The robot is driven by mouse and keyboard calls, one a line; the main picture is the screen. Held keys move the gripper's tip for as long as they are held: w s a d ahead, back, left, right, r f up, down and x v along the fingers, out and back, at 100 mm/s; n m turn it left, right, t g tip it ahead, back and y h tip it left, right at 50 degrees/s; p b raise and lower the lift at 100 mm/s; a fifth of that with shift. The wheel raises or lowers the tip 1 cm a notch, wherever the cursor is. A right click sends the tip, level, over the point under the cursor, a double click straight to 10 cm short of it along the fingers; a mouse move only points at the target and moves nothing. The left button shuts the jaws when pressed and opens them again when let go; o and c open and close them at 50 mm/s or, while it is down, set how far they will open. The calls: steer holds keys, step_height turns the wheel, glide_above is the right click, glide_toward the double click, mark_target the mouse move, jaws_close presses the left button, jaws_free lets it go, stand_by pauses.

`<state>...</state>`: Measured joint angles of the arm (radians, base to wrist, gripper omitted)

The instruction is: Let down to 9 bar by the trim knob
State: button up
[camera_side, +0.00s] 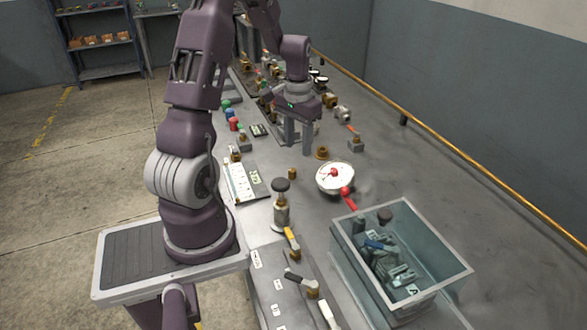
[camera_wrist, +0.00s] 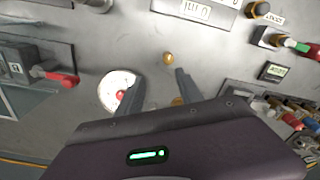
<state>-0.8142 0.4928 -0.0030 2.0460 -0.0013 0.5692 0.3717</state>
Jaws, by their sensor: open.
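My gripper (camera_side: 296,147) is open and empty, pointing down above the bench. In the wrist view its two fingers (camera_wrist: 160,77) stand apart. A small brass knob (camera_wrist: 168,58) lies just beyond the fingertips there; it also shows in the side view (camera_side: 292,173). I cannot tell for sure whether it is the trim knob. A white round gauge (camera_side: 335,178) with a red centre sits to the right of the knob; in the wrist view the gauge (camera_wrist: 116,90) is partly covered by a finger. Its reading is too small to make out.
A black-topped valve (camera_side: 281,187) and a red lever (camera_side: 348,199) stand nearer the camera. A clear-walled bin (camera_side: 452,272) holds loose parts. A brass fitting (camera_side: 322,153) sits close by the gripper.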

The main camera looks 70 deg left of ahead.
mark_target(292, 169)
steer(key=a+f, duration=0.1)
steer(key=s+a+f, duration=0.1)
steer(key=f, duration=0.1)
steer(key=shift+f, duration=0.2)
step_height(292, 169, down, 6)
steer(key=shift+d+f, duration=0.1)
steer(key=shift+f, duration=0.05)
steer(key=shift+c, duration=0.4)
